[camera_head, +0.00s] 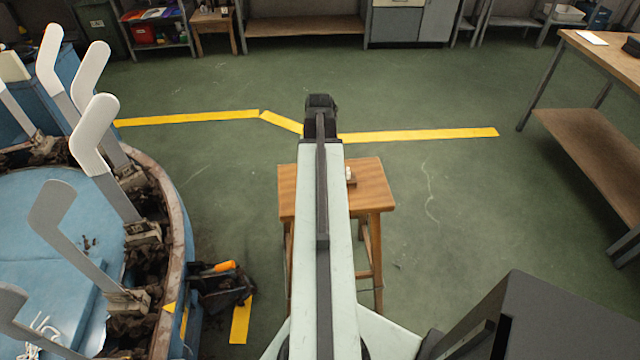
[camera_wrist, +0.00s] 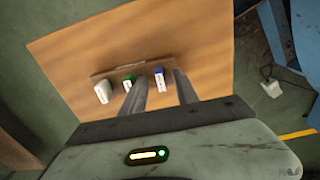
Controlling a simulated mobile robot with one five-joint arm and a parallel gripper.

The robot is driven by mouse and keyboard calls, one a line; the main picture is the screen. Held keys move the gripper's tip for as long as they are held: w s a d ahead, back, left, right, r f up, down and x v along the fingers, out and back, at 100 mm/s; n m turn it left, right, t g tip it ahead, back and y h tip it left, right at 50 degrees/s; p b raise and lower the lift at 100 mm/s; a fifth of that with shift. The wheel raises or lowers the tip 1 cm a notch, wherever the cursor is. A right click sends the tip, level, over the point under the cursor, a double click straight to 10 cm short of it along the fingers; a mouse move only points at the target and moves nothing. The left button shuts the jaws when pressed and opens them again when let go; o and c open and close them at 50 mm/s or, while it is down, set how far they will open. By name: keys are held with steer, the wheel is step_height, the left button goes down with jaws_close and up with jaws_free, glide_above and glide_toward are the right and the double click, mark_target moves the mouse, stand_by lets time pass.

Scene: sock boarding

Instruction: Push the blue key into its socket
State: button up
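The blue key (camera_wrist: 159,77) is a small pale piece with a blue top, at the right end of a thin wooden strip (camera_wrist: 118,68) on the wooden stool. My gripper (camera_wrist: 162,74) is open and empty, its two grey fingers spread apart. In the wrist view, the blue key appears between the fingertips; I cannot tell how far above it they are. A green-topped piece (camera_wrist: 130,79) and a white piece (camera_wrist: 102,91) are to its left. I cannot make out the socket.
The wooden stool (camera_head: 372,188) stands on the green floor, with bare top around the pieces. A round blue machine (camera_head: 181,205) with several upright paddle-like forms stands at left. A wooden workbench (camera_head: 610,57) is at right.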

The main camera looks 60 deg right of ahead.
steer(key=shift+r, duration=0.15)
jaws_close()
steer(key=shift+r, duration=0.1)
